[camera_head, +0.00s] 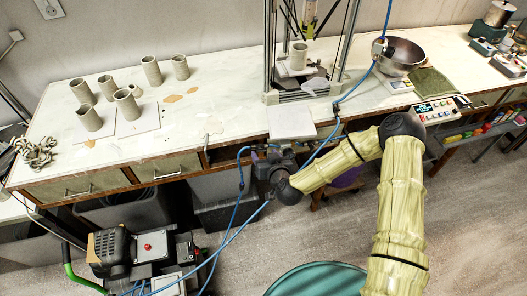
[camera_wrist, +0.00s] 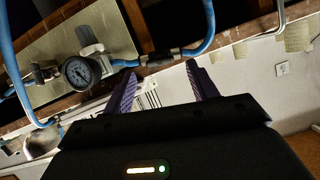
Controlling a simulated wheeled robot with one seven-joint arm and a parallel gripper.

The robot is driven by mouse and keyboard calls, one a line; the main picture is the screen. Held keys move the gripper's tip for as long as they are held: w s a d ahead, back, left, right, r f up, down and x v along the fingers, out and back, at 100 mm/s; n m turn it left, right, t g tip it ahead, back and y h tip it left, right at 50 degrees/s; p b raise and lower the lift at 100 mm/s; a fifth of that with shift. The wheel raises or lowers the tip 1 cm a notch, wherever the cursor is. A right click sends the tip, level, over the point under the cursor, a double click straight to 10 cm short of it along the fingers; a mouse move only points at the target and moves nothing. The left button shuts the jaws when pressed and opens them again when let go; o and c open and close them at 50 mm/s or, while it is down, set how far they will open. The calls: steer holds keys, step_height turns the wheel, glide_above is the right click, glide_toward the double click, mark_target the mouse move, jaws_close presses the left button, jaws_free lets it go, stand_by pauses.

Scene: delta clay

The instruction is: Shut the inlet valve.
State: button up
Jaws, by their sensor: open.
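My gripper (camera_wrist: 160,70) is open, with two purple ridged fingers apart and nothing visible between them. In the wrist view a blue hose (camera_wrist: 205,22) runs beyond the fingertips. A grey and dark inline fitting (camera_wrist: 162,58) on it shows just past the gap. It may be the inlet valve, but I cannot tell its handle position. A round pressure gauge (camera_wrist: 81,72) and a pale fitting (camera_wrist: 90,38) are to its left. In the head view my gripper (camera_head: 262,157) is at the table's front edge, near blue hoses (camera_head: 240,172); the valve is not clear there.
A white table (camera_head: 190,115) carries several clay cylinders (camera_head: 126,104), a metal frame (camera_head: 270,50) and a steel bowl (camera_head: 399,55). A machine with a red button (camera_head: 148,247) stands lower left. A green round-topped object (camera_head: 318,280) stands at the bottom.

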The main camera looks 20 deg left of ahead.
mark_target(261, 151)
steer(key=shift+x, duration=1.15)
steer(key=c, duration=1)
